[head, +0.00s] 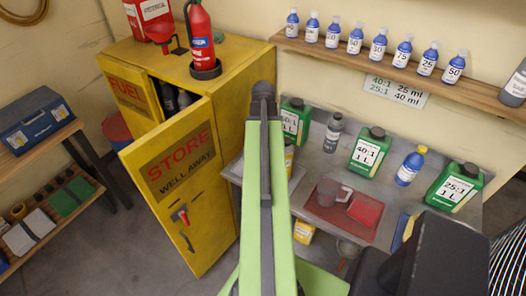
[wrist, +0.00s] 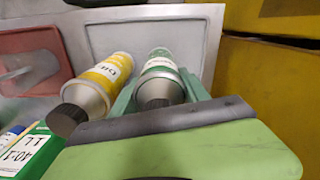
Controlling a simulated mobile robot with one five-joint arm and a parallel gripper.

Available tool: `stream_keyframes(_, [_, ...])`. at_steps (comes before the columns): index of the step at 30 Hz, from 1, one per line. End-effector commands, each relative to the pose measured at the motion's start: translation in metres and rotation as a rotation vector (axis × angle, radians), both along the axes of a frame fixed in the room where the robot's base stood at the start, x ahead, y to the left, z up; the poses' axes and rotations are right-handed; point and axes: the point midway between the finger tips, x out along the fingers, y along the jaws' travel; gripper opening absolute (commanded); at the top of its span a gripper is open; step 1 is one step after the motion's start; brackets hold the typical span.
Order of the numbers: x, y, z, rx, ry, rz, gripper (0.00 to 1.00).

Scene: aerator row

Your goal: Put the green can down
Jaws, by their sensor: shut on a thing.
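The green can (wrist: 163,68), silver with a green and white label and a dark cap, is between the fingers of my gripper (wrist: 158,82) in the wrist view. My gripper is shut on it. The yellow can (wrist: 105,78), with a dark cap, is just left of it and leans in the picture. Both are over a grey metal tray (wrist: 200,32); I cannot tell whether the green can's base touches it. In the head view my arm hides my gripper and the green can; part of the yellow can (head: 289,160) shows beside the arm.
A yellow cabinet (head: 229,120), its door open, stands left of the bench (head: 320,160); it is at the right of the wrist view (wrist: 270,75). A red tray (head: 325,214) with a grey mug, green jugs (head: 368,152) and bottles occupy the bench. A bottle shelf (head: 390,66) runs above.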

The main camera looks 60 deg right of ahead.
Motion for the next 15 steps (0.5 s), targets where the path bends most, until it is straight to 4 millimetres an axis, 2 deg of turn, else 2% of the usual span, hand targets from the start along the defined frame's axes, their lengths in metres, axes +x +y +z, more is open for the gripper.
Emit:
stream_keyframes(1, [0.0,0.0,-0.0073,0.0,0.0,0.0,0.03])
stream_keyframes(6, [0.0,0.0,-0.0028,0.0,0.0,0.0,0.03])
stream_keyframes(11, [0.0,0.0,-0.0081,0.0,0.0,0.0,0.03])
stream_keyframes(12, [0.0,0.0,-0.0061,0.0,0.0,0.0,0.58])
stream_keyframes(15, [0.0,0.0,-0.0059,0.0,0.0,0.0,0.71])
